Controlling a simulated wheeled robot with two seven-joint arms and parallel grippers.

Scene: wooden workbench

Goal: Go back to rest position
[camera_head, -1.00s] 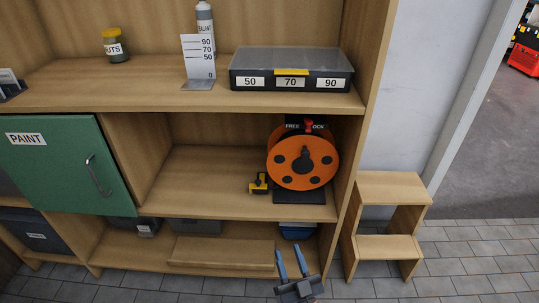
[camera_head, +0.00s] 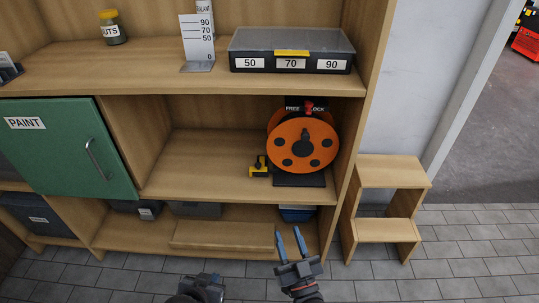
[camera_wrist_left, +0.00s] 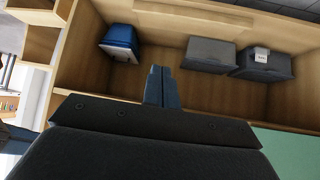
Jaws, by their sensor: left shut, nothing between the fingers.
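My left gripper (camera_head: 205,284) is at the bottom edge of the head view, in front of the shelf unit and low over the floor. In the left wrist view its blue fingers (camera_wrist_left: 162,86) are together with nothing between them. My right gripper (camera_head: 288,234) is in front of the lowest shelf, to the right of the left one. Its two blue fingers are apart and empty, pointing toward the shelf.
The shelf unit (camera_head: 190,80) holds an orange cable reel (camera_head: 290,140), a yellow-black tool (camera_head: 259,167) and an organizer case (camera_head: 292,48). A green PAINT door (camera_head: 65,150) is at left. A wooden step stool (camera_head: 392,172) stands right. Tiled floor (camera_head: 440,260) is free in front.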

